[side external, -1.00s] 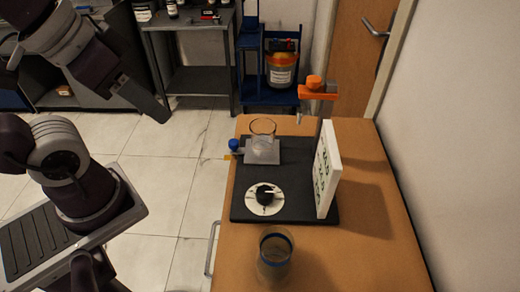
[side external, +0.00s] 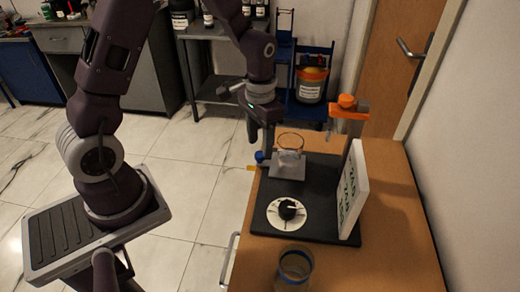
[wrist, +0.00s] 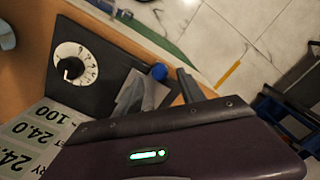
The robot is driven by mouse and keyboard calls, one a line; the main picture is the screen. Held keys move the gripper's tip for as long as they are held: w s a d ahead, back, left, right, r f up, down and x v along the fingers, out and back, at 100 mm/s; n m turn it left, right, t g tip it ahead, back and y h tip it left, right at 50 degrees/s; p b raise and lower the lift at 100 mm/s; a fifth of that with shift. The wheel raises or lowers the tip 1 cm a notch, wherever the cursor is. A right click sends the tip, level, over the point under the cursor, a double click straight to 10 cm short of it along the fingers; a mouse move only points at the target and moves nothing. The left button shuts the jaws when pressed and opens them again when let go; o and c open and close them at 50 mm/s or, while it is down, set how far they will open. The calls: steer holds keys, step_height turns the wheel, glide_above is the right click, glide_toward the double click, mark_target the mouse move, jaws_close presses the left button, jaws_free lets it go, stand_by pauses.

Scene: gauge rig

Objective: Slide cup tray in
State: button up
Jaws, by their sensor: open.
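The cup tray (side external: 287,171) is a small grey plate at the far left part of the black rig base. A clear glass cup (side external: 291,143) stands on it, partly behind my gripper. A blue knob (side external: 259,156) is at the tray's left side; the wrist view also shows the knob (wrist: 158,72) beside the grey tray (wrist: 133,92). My gripper (side external: 269,146) is open and points down, close to the knob and the cup. I cannot tell whether it touches the knob. In the wrist view, one dark finger shows just right of the knob; the gripper body hides the rest.
A white dial with a black knob (side external: 287,210) is on the black base (side external: 316,217). A white panel (side external: 353,190) and an orange-topped post (side external: 347,104) stand at its right. A glass jar (side external: 295,268) is in front. The wooden table (side external: 397,225) is clear at right.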

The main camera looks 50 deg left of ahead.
mark_target(260, 154)
step_height(260, 154, down, 3)
steer(key=shift+f, duration=0.15)
jaws_close()
stand_by(1.4)
